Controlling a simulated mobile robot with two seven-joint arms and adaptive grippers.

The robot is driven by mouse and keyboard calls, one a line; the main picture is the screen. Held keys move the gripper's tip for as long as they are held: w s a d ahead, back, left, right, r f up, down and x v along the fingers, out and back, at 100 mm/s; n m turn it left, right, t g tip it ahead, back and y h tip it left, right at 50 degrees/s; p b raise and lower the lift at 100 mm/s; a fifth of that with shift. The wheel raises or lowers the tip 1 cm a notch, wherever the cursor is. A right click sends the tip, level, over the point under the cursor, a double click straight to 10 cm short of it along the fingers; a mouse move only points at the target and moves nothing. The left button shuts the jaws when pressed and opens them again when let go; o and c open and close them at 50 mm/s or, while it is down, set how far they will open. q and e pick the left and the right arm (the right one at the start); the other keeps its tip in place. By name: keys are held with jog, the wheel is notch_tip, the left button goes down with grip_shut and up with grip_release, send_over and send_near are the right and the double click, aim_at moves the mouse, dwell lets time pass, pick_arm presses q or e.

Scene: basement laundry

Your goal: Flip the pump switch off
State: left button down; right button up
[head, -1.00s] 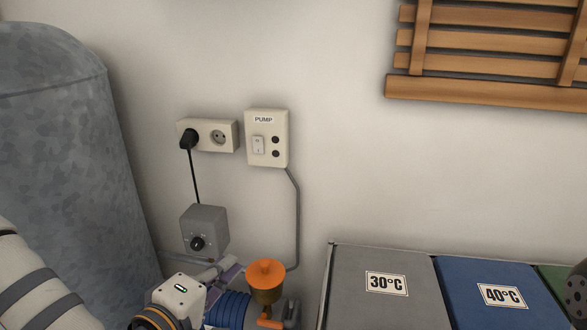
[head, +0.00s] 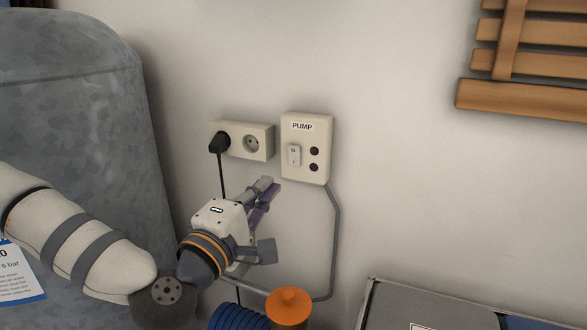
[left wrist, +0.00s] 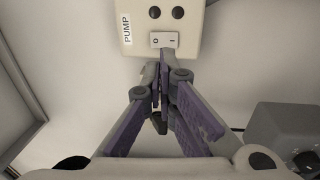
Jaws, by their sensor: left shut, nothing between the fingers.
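The pump switch (head: 294,155) is a white rocker on a cream wall box (head: 321,165) labelled PUMP, with two round dark knobs or lamps beside it. In the left wrist view the rocker (left wrist: 164,39) shows 0 and I marks; I cannot tell which side is pressed. My left gripper (head: 272,186) is shut and empty, its fingertips just below the box and a little left of it. In the left wrist view the fingertips (left wrist: 162,62) point at the rocker's lower edge; contact cannot be told. My right gripper is out of view.
A double socket (head: 264,142) with a black plug (head: 218,144) sits left of the box. A conduit (head: 338,235) runs down from the box. A grey tank (head: 70,120) stands left, an orange-capped part (head: 289,306) below, and bins (head: 400,308) lower right.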

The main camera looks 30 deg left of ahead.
aim_at(293, 149)
pick_arm(q)
jog(key=w, duration=0.3)
jog(key=w+r, duration=0.1)
jog(key=w, duration=0.6)
jog(key=shift+a+r, duration=0.15)
jog(key=shift+a, duration=0.1)
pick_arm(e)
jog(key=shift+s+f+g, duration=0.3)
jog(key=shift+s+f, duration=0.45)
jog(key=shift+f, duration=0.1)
pick_arm(q)
jog(key=shift+w+r, duration=0.35)
jog(key=shift+r, duration=0.2)
jog(key=shift+s, duration=0.15)
jog(key=shift+a, duration=0.1)
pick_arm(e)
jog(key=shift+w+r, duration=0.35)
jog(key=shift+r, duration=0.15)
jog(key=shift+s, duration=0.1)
